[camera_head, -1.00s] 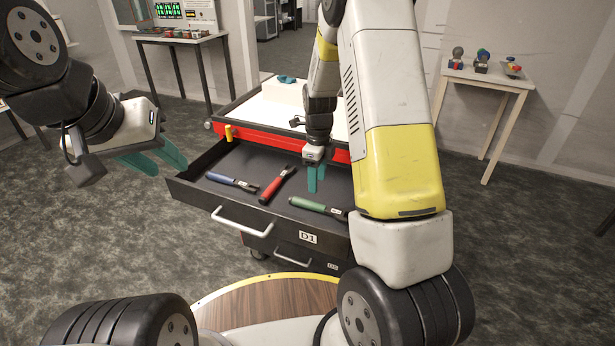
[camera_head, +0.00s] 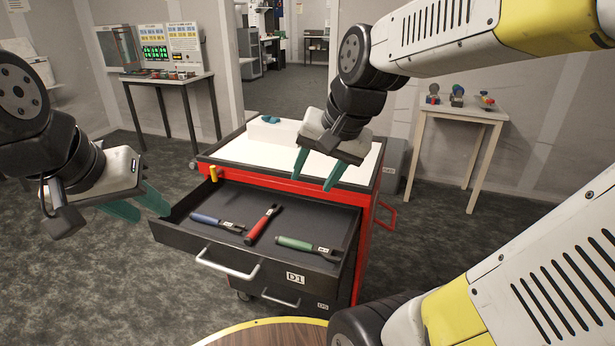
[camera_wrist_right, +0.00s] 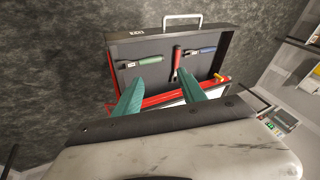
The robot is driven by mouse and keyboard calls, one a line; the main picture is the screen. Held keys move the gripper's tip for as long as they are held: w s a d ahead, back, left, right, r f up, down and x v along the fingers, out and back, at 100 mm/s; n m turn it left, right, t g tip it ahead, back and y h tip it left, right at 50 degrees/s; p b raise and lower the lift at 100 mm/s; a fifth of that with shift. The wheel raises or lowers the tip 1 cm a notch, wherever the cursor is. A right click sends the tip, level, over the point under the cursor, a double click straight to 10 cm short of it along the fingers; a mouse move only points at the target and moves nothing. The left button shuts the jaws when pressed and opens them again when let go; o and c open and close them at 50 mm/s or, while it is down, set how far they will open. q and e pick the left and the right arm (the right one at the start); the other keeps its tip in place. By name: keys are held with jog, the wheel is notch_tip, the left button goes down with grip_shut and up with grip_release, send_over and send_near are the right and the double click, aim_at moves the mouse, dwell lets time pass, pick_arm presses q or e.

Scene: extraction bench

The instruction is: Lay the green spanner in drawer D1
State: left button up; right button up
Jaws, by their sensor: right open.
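The green spanner (camera_head: 308,248) lies flat in the open drawer D1 (camera_head: 215,242), at the right of its floor. In the right wrist view the green spanner (camera_wrist_right: 150,60) lies at the left of the drawer. A red spanner (camera_head: 262,224) lies in the middle of the drawer and a blue one (camera_head: 218,222) at its left. My right gripper (camera_head: 315,172) is open and empty, above the cabinet top's front edge and clear of the spanners. My left gripper (camera_head: 143,205) is apart from the drawer, left of it; its fingers look spread and empty.
The red cabinet (camera_head: 375,215) has a white top with a blue item (camera_head: 270,119) on a white block. A yellow piece (camera_head: 213,173) stands at the drawer's back left corner. Side tables stand behind left (camera_head: 165,78) and right (camera_head: 465,113). Floor left of the cabinet is clear.

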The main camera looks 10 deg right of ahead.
jog(key=s+n, duration=0.1)
jog(key=s+n+t, duration=0.1)
jog(key=s+n, duration=0.1)
jog(key=s+r+n, duration=0.1)
jog(key=s+n, duration=0.1)
jog(key=shift+s+a+r, duration=0.1)
jog(key=shift+s+a, duration=0.05)
jog(key=shift+s, duration=0.1)
pick_arm(q)
jog(key=shift+c, duration=0.5)
dwell(0.4)
